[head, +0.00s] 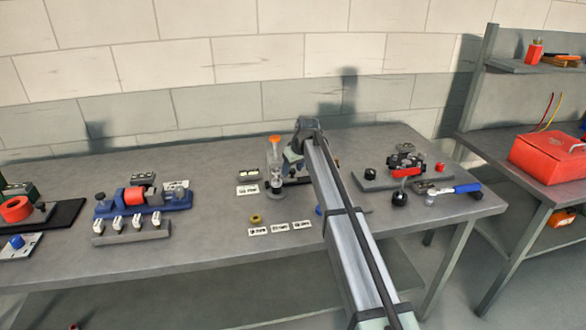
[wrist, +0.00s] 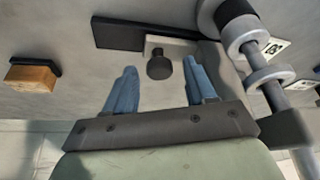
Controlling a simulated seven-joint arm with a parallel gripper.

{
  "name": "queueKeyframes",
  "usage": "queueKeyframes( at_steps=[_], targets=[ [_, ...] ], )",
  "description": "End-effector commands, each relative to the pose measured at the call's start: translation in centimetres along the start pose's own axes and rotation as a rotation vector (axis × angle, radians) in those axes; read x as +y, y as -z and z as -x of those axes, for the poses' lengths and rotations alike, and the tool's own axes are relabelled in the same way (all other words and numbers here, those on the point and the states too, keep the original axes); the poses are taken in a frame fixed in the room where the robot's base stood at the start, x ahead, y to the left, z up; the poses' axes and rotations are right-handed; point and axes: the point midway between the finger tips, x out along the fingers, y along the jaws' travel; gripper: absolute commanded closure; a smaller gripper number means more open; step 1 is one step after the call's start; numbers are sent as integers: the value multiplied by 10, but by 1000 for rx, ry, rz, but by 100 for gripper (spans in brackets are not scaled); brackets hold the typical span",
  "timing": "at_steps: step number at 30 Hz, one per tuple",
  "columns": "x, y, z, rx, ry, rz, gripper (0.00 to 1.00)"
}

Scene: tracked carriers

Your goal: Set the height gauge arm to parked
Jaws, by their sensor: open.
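My gripper (wrist: 160,72) is open in the wrist view, its two blue fingers apart. A dark round knob (wrist: 159,67) on a pale plate (wrist: 152,46) shows between the fingertips, and nothing appears gripped. A grey post with ring collars (wrist: 265,58) stands to the right of the fingers. In the head view, a clear upright stand with an orange top (head: 275,140) and a round grey base (head: 275,194) is just left of my gripper (head: 292,165). My arm hides part of this area, and I cannot make out the gauge arm's setting.
White labels (head: 280,227) and a yellow ring (head: 255,218) lie in front of the stand. A blue fixture (head: 140,205) is at left. A grey plate with dark parts (head: 375,180) and a blue-handled tool (head: 466,188) are at right.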

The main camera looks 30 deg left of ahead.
Motion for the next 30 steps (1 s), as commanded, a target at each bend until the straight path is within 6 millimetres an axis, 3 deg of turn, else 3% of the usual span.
queueKeyframes(
  at_steps=[2, 19, 30],
  targets=[
    [0, 0, 0, 0, 0, 0, 45],
    [0, 0, 0, -1, 0, 0, 98],
    [3, -1, 1, -1, 0, -1, 100]
  ],
)
